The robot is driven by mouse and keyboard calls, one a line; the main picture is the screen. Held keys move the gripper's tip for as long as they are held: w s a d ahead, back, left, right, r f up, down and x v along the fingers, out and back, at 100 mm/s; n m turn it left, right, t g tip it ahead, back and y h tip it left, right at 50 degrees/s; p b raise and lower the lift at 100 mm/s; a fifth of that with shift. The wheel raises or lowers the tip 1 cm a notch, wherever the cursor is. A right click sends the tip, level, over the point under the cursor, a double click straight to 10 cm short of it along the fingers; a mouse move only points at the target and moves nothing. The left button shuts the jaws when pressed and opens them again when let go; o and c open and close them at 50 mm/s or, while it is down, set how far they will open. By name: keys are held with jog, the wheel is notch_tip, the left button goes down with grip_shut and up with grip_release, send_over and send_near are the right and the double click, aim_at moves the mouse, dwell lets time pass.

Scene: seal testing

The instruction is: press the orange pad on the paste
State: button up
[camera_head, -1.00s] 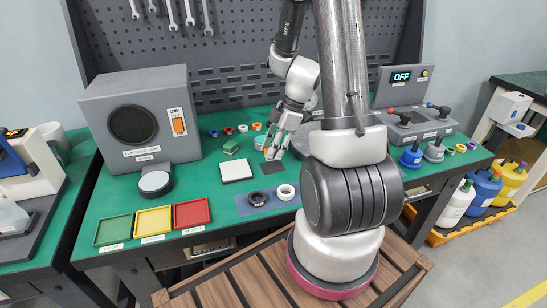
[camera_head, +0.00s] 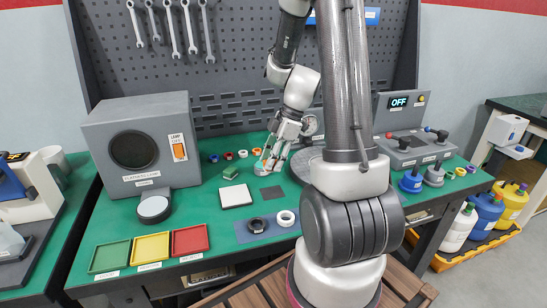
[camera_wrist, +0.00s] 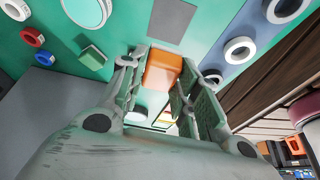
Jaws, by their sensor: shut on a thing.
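My gripper (camera_head: 268,163) is shut on the orange pad (camera_wrist: 161,70), which shows between its fingers in the wrist view. In the head view the pad is too small and covered to make out clearly. A round pale dish with a teal-green fill, apparently the paste (camera_wrist: 86,8), is cut off by the top edge of the wrist view. In the head view my gripper is at this dish and partly hides it. I cannot tell whether the pad touches the paste.
A dark grey square (camera_head: 271,193), a white tile (camera_head: 235,197) and a green block (camera_head: 230,173) lie nearby on the green bench. Small coloured rings (camera_head: 228,156) lie behind. A grey lamp box (camera_head: 140,145) stands left, and coloured trays (camera_head: 151,248) sit at the front.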

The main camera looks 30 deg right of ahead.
send_over(260, 165)
jog(key=d, duration=0.1)
jog(key=shift+s+d+f, duration=0.15)
jog(key=shift+f, duration=2.25)
jog(key=shift+f, duration=0.6)
notch_tip(260, 165, up, 7)
dwell(0.9)
dwell(0.6)
